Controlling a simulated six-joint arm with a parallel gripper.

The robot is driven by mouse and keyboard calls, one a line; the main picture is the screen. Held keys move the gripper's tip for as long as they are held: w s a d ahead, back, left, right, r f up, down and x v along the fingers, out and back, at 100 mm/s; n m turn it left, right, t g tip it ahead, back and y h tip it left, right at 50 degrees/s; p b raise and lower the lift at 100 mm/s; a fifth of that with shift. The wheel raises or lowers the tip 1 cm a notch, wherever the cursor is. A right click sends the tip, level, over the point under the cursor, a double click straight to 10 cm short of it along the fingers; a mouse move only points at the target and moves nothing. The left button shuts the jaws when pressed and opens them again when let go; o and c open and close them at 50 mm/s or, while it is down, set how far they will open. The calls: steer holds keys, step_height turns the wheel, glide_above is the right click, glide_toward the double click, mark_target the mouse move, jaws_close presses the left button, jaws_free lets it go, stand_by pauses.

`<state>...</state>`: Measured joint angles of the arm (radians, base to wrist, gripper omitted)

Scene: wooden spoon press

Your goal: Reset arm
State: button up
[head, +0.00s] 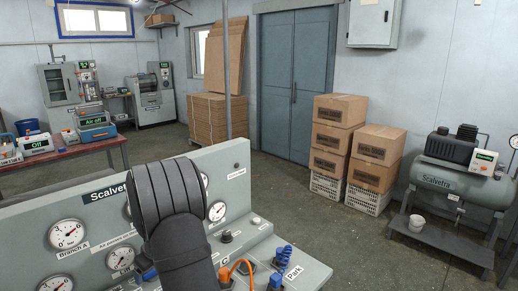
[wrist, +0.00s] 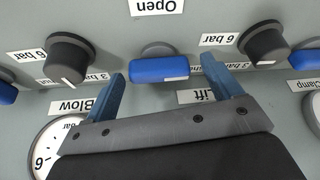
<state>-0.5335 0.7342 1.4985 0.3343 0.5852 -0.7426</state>
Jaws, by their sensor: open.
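My gripper (wrist: 163,70) is open in the wrist view, with its two blue fingers apart and nothing between them that it grips. A blue handle (wrist: 160,69) on the grey panel shows just beyond the gap between the fingertips; I cannot tell whether they touch the panel. Black knobs stand on either side, one at the left (wrist: 69,57) and one at the right (wrist: 264,42). In the head view my dark arm covers the middle of the grey Scalvetra panel (head: 235,160), and my fingers are mostly hidden.
The panel carries gauges, such as the Branch A gauge (head: 66,234). An orange hose (head: 238,268) and blue fittings (head: 283,256) sit near the Park label (head: 294,273). Stacked cartons (head: 375,155) and a compressor (head: 455,175) stand farther back. Open floor (head: 310,215) lies behind the panel.

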steer(key=n+g, duration=0.1)
steer(key=n, duration=0.2)
steer(key=n+g, duration=0.1)
steer(key=n, duration=0.2)
steer(key=shift+w+y, duration=0.2)
steer(key=shift+y, duration=0.2)
steer(key=shift+v, duration=1)
stand_by(0.5)
